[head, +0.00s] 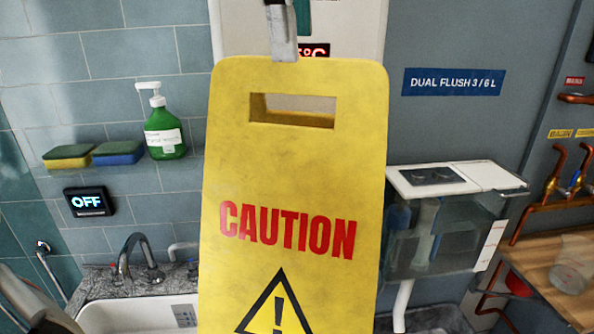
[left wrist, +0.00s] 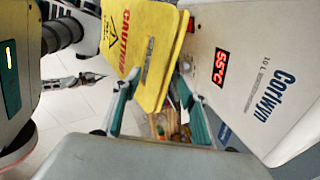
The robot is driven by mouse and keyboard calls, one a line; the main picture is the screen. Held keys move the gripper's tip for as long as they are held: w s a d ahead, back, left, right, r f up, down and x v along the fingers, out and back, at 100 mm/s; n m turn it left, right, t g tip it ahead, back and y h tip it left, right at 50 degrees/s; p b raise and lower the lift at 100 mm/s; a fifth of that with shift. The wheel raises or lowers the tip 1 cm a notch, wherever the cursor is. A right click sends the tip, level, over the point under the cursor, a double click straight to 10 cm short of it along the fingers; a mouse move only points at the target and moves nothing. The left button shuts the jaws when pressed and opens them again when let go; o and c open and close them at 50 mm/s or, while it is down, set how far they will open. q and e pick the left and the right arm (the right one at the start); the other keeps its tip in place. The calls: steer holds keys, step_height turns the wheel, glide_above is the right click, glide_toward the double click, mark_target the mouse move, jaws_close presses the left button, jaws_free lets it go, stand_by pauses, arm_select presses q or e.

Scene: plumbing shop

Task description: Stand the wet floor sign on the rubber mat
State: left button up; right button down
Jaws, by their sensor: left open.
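The yellow wet floor sign (head: 292,185) stands large and upright in the middle of the head view, with red CAUTION lettering and a handle slot. Its lower part is cut off. My left gripper (head: 285,42) is at its top edge, with one grey finger in front of the panel. In the left wrist view the sign (left wrist: 138,42) lies between the two spread teal fingers of my left gripper (left wrist: 155,88), and its panels look folded close together. A small grey jointed part (left wrist: 75,80) there looks like my right gripper, too small to read. The rubber mat is not visible.
A sink (head: 130,315) with a tap is at lower left behind the sign. A green soap bottle (head: 164,132) and sponges (head: 68,155) are on the tiled wall. A cistern (head: 440,225) hangs at right, beside a wooden bench (head: 560,270). A white heater (left wrist: 240,75) is close to my left gripper.

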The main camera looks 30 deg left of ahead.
mark_target(297, 78)
arm_select(q)
steer(key=x, duration=0.7)
steer(key=shift+w+a+r, duration=0.1)
steer(key=shift+w+r, duration=0.05)
steer(key=shift+w, duration=0.15)
steer(key=shift+s, duration=0.1)
steer(key=shift+c, duration=0.4)
